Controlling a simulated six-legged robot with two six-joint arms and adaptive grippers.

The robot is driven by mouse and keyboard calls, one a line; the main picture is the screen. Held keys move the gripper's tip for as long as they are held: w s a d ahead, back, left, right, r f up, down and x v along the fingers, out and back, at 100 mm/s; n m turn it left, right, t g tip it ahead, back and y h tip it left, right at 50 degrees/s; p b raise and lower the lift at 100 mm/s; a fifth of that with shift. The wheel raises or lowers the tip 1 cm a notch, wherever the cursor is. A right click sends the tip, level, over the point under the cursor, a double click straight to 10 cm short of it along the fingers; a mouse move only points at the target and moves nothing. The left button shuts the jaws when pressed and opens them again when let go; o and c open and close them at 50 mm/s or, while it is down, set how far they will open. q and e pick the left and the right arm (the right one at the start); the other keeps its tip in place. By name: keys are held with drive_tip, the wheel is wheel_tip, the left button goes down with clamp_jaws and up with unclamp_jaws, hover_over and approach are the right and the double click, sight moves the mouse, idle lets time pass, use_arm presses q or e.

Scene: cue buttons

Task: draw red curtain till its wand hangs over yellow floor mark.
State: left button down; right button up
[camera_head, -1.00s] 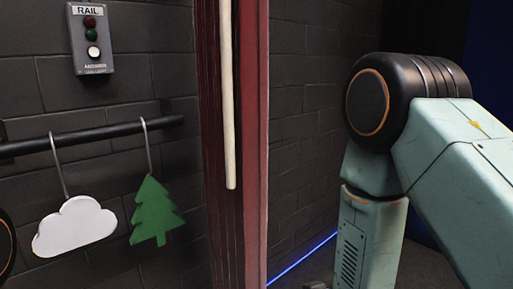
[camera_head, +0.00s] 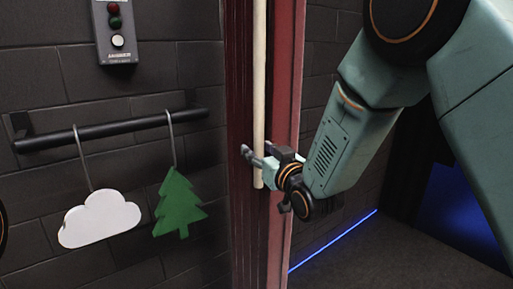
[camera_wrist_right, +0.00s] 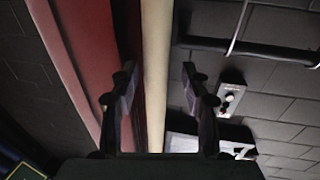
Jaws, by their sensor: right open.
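The red curtain (camera_head: 240,110) hangs in tall folds in the middle of the head view. Its pale wand (camera_head: 259,90) hangs upright in front of it, with its lower end by my right gripper (camera_head: 254,160). The right gripper is open, its fingers at the wand near its lower end. In the right wrist view the wand (camera_wrist_right: 155,70) runs between the two open fingers (camera_wrist_right: 157,95), with the curtain (camera_wrist_right: 85,50) to its left. No clear contact with the wand shows. The yellow floor mark and my left gripper are not in view.
A black rail (camera_head: 110,128) on the dark brick wall carries a white cloud (camera_head: 98,220) and a green tree (camera_head: 180,205) on hooks. A grey button box (camera_head: 116,40) is above it. A blue light strip (camera_head: 335,240) runs along the floor at right.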

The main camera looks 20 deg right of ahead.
drive_tip(key=shift+w+d+f, duration=0.15)
drive_tip(key=shift+w+d, duration=0.15)
drive_tip(key=shift+w, duration=0.5)
drive_tip(key=shift+s+a, duration=0.15)
drive_tip(key=shift+a, duration=0.3)
drive_tip(key=shift+c, duration=0.4)
drive_tip(key=shift+d, duration=0.3)
drive_tip(key=c, duration=0.5)
drive_tip(key=shift+a, duration=0.15)
drive_tip(key=c, duration=0.4)
clamp_jaws()
